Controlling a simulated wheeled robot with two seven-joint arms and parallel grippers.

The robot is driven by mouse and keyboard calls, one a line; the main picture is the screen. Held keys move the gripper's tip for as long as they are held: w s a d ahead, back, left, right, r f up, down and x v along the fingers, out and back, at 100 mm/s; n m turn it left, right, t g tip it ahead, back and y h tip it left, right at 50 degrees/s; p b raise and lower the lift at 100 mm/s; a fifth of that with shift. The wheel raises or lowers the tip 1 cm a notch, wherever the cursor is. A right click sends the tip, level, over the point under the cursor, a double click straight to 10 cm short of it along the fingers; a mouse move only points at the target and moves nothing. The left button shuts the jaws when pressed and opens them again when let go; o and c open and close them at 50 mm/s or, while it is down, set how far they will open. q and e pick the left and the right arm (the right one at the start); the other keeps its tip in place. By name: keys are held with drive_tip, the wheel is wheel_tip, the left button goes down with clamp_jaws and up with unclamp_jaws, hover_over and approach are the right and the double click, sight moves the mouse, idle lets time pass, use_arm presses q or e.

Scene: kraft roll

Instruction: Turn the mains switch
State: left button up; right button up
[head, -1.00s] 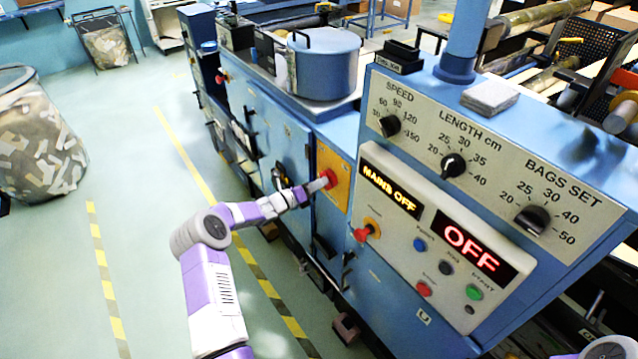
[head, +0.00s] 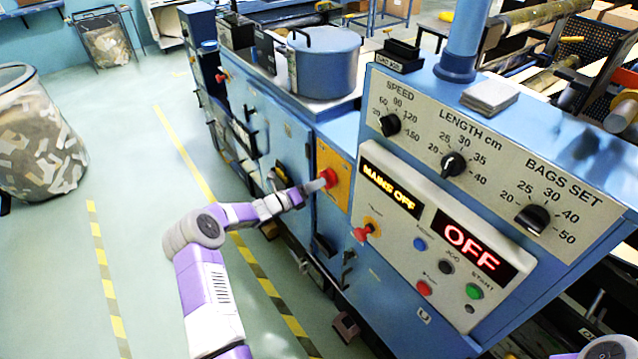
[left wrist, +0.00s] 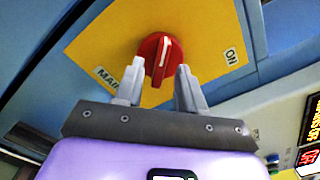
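The mains switch (head: 328,178) is a red rotary knob on a yellow plate (head: 337,163) on the side of the blue machine. In the left wrist view the red knob (left wrist: 160,55) has a white pointer line, with "MAIN" lettering at its left and "ON" at its right. My left gripper (head: 318,185) is at the knob. In the left wrist view its two fingers (left wrist: 158,82) are apart, one on each side of the knob's lower part; whether they touch it I cannot tell. The display (head: 390,192) reads "MAINS OFF". My right gripper is not visible.
The control panel (head: 435,235) has dials, buttons, another red knob (head: 367,232) and an "OFF" display (head: 468,246). A blue pot (head: 325,65) stands on the machine top. A bin of scraps (head: 38,135) stands on the floor at left. The floor between is clear.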

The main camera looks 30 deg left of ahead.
use_arm(q)
drive_tip(key=v, duration=0.5)
drive_tip(key=shift+s+a, duration=0.15)
drive_tip(key=shift+s, duration=0.25)
drive_tip(key=s+d+f+m+g+h+b, duration=0.1)
drive_tip(key=s+d+f+m+g+h, duration=0.2)
drive_tip(key=d+f+m+g, duration=0.7)
drive_tip(key=s+d+f+m+g+y+b, duration=0.1)
drive_tip(key=s+d+f+m+g, duration=0.1)
drive_tip(key=s+d+f+m, duration=0.35)
drive_tip(key=s+d+f+m+g+b, duration=0.1)
drive_tip(key=s+d+f+m+g, duration=0.1)
drive_tip(key=s+d+f, duration=0.65)
drive_tip(key=s+d+f+m+g+y+b, duration=0.1)
drive_tip(key=s+d+m, duration=0.3)
drive_tip(key=m, duration=0.6)
drive_tip(key=s+d+f+m+g+y+b, duration=0.1)
drive_tip(key=s+d+m+y, duration=0.2)
drive_tip(key=s+m, duration=0.6)
drive_tip(key=d+m, duration=0.1)
drive_tip(key=d, duration=0.1)
drive_tip(key=shift+s+d+f+y, duration=0.15)
drive_tip(key=shift+s+d+y, duration=0.15)
drive_tip(key=shift+d, duration=0.05)
drive_tip(key=shift+m, duration=0.25)
